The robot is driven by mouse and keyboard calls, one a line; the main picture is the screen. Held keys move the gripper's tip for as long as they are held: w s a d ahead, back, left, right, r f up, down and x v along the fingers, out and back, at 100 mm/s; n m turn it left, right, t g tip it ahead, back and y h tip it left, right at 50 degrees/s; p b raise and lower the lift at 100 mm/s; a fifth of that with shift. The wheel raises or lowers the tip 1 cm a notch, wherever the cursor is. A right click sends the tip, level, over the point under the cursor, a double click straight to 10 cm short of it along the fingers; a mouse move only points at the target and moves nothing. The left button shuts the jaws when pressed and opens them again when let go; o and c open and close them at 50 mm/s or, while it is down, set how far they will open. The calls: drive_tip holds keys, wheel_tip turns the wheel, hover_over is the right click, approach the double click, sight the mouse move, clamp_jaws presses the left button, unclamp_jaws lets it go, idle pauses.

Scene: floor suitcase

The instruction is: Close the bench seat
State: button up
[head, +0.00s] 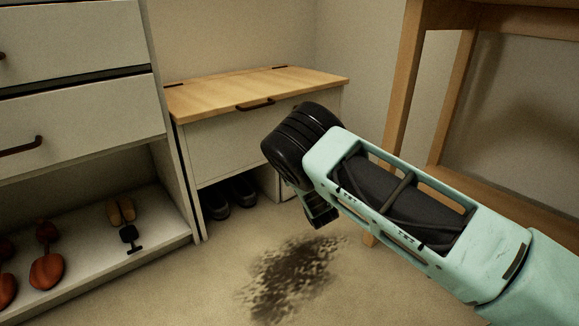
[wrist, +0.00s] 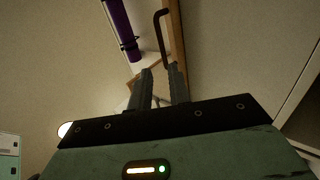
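The bench seat is a white box (head: 238,140) with a pale wooden lid (head: 250,90) in the head view. The lid looks about level and lies down along the box top; a small gap cannot be ruled out. A dark handle (head: 255,104) sits on its front edge. In the wrist view, a dark handle (wrist: 161,35) beside a wooden edge (wrist: 178,40) lies beyond my fingertips. My gripper (wrist: 161,72) has its fingers apart, with nothing visible between them. In the head view it is in front of the bench, its fingers partly hidden by my wrist.
A white drawer cabinet (head: 85,95) with shoes on its lower shelf stands left. Dark shoes (head: 228,194) sit under the bench. A wooden table (head: 404,80) stands right. A dark-patterned patch (head: 290,280) marks the floor. A purple roll (wrist: 119,28) shows in the wrist view.

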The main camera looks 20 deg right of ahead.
drive_tip(key=shift+r+v, duration=0.2)
drive_tip(key=shift+v, duration=1.35)
drive_tip(key=shift+s, duration=0.15)
